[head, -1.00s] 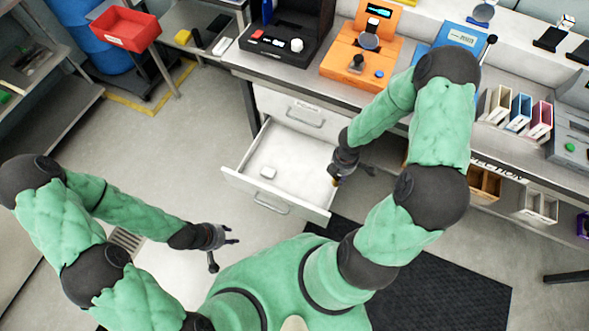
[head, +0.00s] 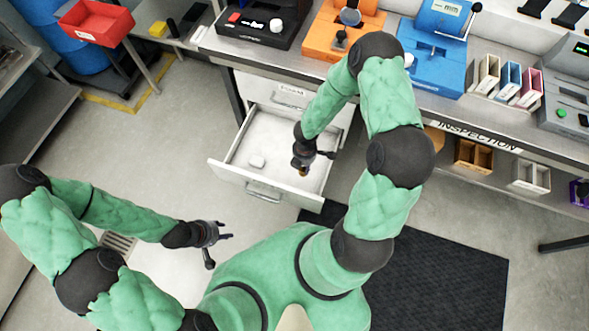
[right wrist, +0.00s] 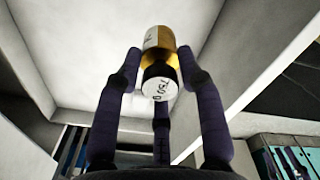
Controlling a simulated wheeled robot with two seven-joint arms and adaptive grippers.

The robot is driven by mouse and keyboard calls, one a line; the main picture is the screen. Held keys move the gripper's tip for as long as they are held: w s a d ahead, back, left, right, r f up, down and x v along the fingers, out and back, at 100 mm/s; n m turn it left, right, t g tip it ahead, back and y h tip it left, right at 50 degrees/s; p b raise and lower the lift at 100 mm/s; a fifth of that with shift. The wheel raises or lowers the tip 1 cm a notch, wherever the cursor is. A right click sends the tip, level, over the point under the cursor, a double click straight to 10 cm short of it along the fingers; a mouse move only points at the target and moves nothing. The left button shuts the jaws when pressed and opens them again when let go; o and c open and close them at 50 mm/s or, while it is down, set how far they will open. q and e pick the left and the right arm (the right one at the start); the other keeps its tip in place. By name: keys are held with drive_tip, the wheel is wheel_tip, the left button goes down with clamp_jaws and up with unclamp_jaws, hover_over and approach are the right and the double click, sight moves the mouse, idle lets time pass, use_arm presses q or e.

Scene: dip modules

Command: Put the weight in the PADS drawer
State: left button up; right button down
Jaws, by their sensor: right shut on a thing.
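The weight (right wrist: 160,70), a small brass-coloured cylinder with a white label, is held between the fingers of my right gripper (right wrist: 160,75) in the right wrist view. In the head view my right gripper (head: 303,168) is over the right part of an open white drawer (head: 228,175), with a bit of brass colour (head: 300,172) at its fingertips. The drawer's own label cannot be read here.
A closed drawer (head: 285,92) is above the open one. The bench top carries an orange device (head: 325,38), a blue device (head: 425,65) and several upright coloured holders (head: 510,82). A red bin (head: 97,22) stands at the left. A dark mat (head: 440,260) lies on the floor.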

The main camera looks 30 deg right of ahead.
drive_tip(key=shift+w+a+f+b, duration=0.35)
drive_tip(key=shift+w+f+b, duration=0.2)
drive_tip(key=shift+f, duration=0.65)
drive_tip(key=shift+w+a+f+b, duration=0.35)
drive_tip(key=shift+w+f+b, duration=0.15)
drive_tip(key=shift+f, duration=0.75)
drive_tip(key=shift+w+a+f+b, duration=0.35)
drive_tip(key=shift+w+f+b, duration=0.15)
drive_tip(key=shift+f, duration=0.7)
drive_tip(key=shift+s+f, duration=0.1)
drive_tip(key=shift+f, duration=0.05)
drive_tip(key=c, duration=0.8)
unclamp_jaws()
